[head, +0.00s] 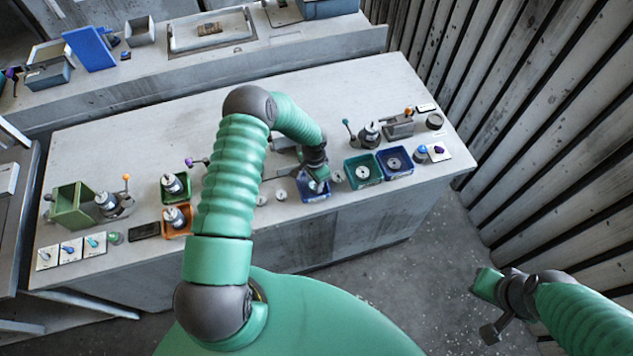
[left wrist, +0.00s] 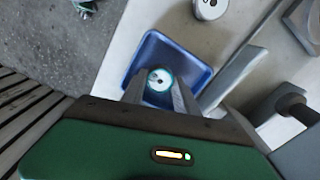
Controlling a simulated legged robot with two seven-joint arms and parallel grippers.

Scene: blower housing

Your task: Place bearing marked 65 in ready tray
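My left gripper (head: 316,180) points down over a small blue tray (head: 314,197) near the front edge of the bench. In the left wrist view the tray (left wrist: 200,63) holds a round pale bearing with a teal rim (left wrist: 160,78). The two fingers flank this bearing; I cannot tell whether they touch it. Its marking is too small to read. Loose bearings lie on the bench beside the tray, at its left (head: 280,195) and right (head: 338,176). One also shows in the left wrist view (left wrist: 210,8). My right gripper (head: 490,308) hangs clear of the bench, its fingers unclear.
A teal tray (head: 351,182) and a dark blue tray (head: 408,169) stand right of the gripper. Green (head: 166,197) and orange (head: 168,232) trays hold parts at left. A green bin (head: 68,212) stands far left. Slatted panels border the right.

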